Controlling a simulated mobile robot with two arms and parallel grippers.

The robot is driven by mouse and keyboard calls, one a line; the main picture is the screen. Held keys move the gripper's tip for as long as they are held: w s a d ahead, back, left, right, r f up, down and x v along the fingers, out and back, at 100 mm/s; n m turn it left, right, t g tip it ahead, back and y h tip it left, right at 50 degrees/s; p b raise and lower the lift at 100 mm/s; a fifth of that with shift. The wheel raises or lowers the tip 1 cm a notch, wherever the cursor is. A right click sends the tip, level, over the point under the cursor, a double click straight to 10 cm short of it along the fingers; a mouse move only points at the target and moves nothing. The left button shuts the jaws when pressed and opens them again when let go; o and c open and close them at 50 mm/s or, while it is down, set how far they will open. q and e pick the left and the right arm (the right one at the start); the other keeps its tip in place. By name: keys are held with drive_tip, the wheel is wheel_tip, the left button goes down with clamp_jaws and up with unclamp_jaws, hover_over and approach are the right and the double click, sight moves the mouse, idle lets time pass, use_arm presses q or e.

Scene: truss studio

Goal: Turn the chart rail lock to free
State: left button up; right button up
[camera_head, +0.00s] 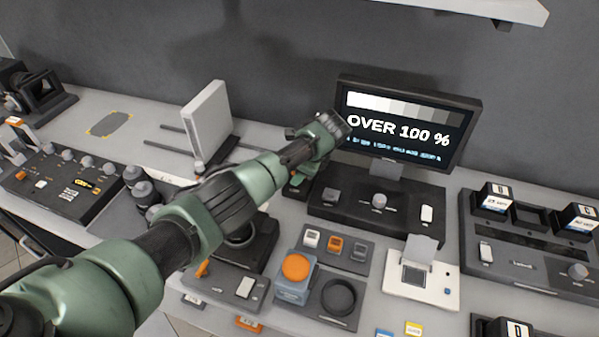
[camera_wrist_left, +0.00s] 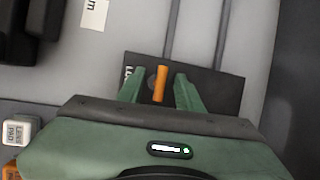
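In the left wrist view an orange lever (camera_wrist_left: 160,83), which I take for the chart rail lock, stands on a dark plate (camera_wrist_left: 222,92). It points roughly up and down in that picture. Two thin rails (camera_wrist_left: 172,30) run from the plate. My left gripper (camera_wrist_left: 158,76) is open, with one green finger on each side of the lever and a gap visible on both sides. In the head view my left gripper (camera_head: 297,187) points down left of the monitor, and my arm hides the lock. A white chart panel (camera_head: 207,120) stands on the rails. My right gripper is out of view.
A monitor (camera_head: 405,120) reading "OVER 100 %" stands behind a black control box (camera_head: 350,213). In front are a small button panel (camera_head: 330,262), a blue-grey box with an orange knob (camera_head: 295,267) and a white holder (camera_head: 410,290). Another black console (camera_head: 75,190) sits at left.

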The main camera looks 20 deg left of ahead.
use_arm(q)
drive_tip(key=b+v, duration=0.1)
drive_tip(key=v, duration=0.7)
drive_tip(key=shift+f, duration=0.15)
idle(0.4)
